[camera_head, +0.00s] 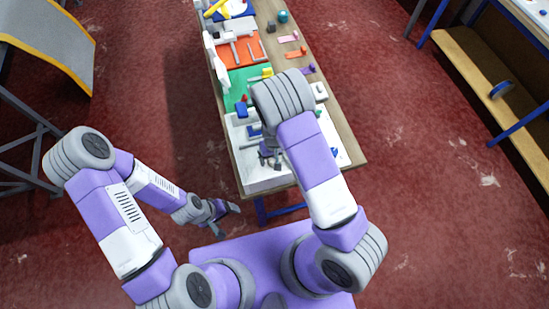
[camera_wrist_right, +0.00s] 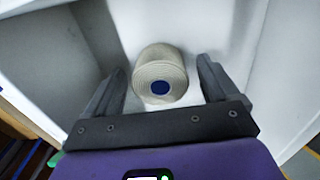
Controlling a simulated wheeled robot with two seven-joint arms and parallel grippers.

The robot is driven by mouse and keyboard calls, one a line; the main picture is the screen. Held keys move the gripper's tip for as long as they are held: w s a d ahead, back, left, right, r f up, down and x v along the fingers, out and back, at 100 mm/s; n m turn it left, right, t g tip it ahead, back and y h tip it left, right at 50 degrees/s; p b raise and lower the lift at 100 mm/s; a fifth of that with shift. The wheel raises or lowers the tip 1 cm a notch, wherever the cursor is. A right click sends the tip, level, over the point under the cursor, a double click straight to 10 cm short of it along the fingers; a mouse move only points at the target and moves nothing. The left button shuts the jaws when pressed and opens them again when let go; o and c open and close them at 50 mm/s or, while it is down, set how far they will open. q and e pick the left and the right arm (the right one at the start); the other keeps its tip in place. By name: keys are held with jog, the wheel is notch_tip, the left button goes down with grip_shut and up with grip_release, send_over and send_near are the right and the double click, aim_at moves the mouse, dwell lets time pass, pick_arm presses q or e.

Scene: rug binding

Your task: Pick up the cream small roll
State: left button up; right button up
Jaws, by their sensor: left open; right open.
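The cream small roll (camera_wrist_right: 161,72) shows in the right wrist view, with a ribbed end and a blue core (camera_wrist_right: 160,87). It sits on a white surface (camera_wrist_right: 207,25) near a white wall. My right gripper (camera_wrist_right: 161,68) is open, with one finger to the left and one to the right of the roll; I cannot tell whether they touch it. In the head view my right gripper (camera_head: 268,157) is over the near end of the table, and I cannot make out the roll there. My left gripper (camera_head: 226,211) is open and empty, off the table's near left corner.
The long wooden table (camera_head: 343,147) carries a white tray (camera_head: 265,180), a green mat (camera_head: 237,88) and an orange mat (camera_head: 243,50), with small items along its right side. A wooden shelf bench (camera_head: 490,80) stands at the right. Red floor between them is clear.

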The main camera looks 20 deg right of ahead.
jog(key=shift+c, duration=0.3)
jog(key=c, duration=1.1)
jog(key=shift+r, duration=0.1)
